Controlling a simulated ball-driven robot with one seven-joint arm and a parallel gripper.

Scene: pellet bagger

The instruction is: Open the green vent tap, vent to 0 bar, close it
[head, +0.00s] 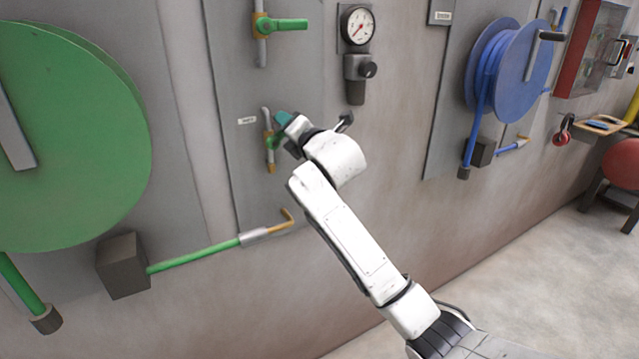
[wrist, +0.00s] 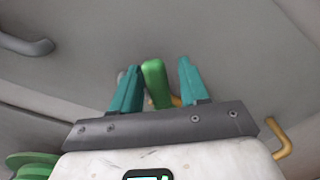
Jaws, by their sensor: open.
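The green vent tap (head: 270,140) sits on a vertical pipe with a brass outlet on the grey wall panel, beside a small white label. My gripper (head: 283,121) is at this tap and partly covers it. In the wrist view the green tap handle (wrist: 156,82) stands between the two teal fingers of my gripper (wrist: 157,76). The fingers are apart, with a visible gap on both sides of the handle. The round pressure gauge (head: 358,26) is above right; its small red needle seems to point to the lower left, but the value is not readable.
Another green-handled tap (head: 290,24) is higher on the panel, its handle horizontal. A black-knobbed regulator (head: 358,68) hangs below the gauge. A green hose reel (head: 75,130) is at left, its hose nozzle (head: 268,232) below the tap. A blue reel (head: 525,60) is at right.

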